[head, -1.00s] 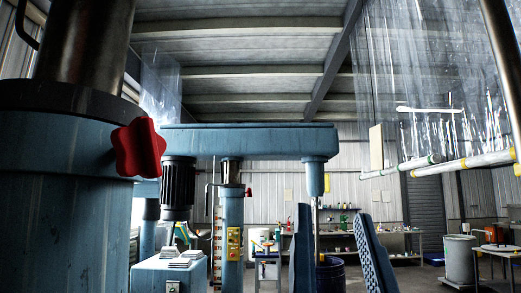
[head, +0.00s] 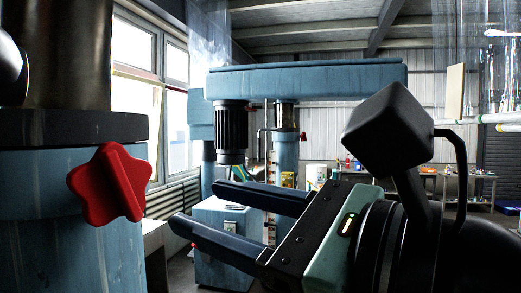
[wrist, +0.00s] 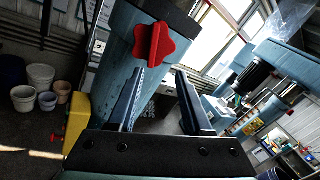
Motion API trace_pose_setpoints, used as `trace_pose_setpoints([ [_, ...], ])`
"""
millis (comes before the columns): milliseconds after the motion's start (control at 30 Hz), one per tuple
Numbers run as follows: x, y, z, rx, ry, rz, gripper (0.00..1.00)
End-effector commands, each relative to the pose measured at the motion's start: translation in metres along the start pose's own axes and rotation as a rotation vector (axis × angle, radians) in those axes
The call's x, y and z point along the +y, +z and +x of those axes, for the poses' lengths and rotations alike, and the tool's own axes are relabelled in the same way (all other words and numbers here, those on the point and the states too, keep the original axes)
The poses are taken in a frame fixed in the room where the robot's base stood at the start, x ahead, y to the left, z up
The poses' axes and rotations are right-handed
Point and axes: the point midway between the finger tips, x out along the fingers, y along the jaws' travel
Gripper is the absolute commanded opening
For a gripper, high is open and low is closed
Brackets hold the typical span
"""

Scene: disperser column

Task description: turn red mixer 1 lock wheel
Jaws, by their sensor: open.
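The red lock wheel (head: 113,184) is a lobed, star-shaped knob on the side of the blue column (head: 40,235) at the left of the head view. My gripper (head: 195,207) is open, its two dark fingers pointing left toward the column, to the right of the wheel and slightly lower. Nothing is between the fingers. In the wrist view the wheel (wrist: 153,46) shows beyond the fingertips of my gripper (wrist: 160,82), roughly between their lines and apart from them. The fingers do not touch the wheel.
A second blue mixer with an overhead beam (head: 305,80) and a dark motor (head: 231,130) stands behind. Several buckets (wrist: 40,78) and a yellow object (wrist: 77,122) are at the left in the wrist view. Windows (head: 135,100) line the wall.

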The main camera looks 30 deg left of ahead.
Motion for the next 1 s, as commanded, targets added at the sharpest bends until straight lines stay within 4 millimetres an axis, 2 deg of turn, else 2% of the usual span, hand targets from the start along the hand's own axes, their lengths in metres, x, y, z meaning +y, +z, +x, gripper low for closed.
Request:
trace_pose_setpoints([
  [33,0.002,0.006,-0.001,-0.002,0.026,0.036,0.50],
  [167,0.007,0.009,0.003,-0.002,0.060,0.083,0.50],
  [267,0.008,0.009,0.014,-0.003,0.065,0.087,0.50],
  [700,0.013,0.011,0.100,-0.002,0.063,0.087,0.50],
  [833,0.014,0.010,0.117,-0.002,0.061,0.085,0.50],
  [1000,0.014,0.008,0.127,-0.002,0.058,0.083,0.50],
])
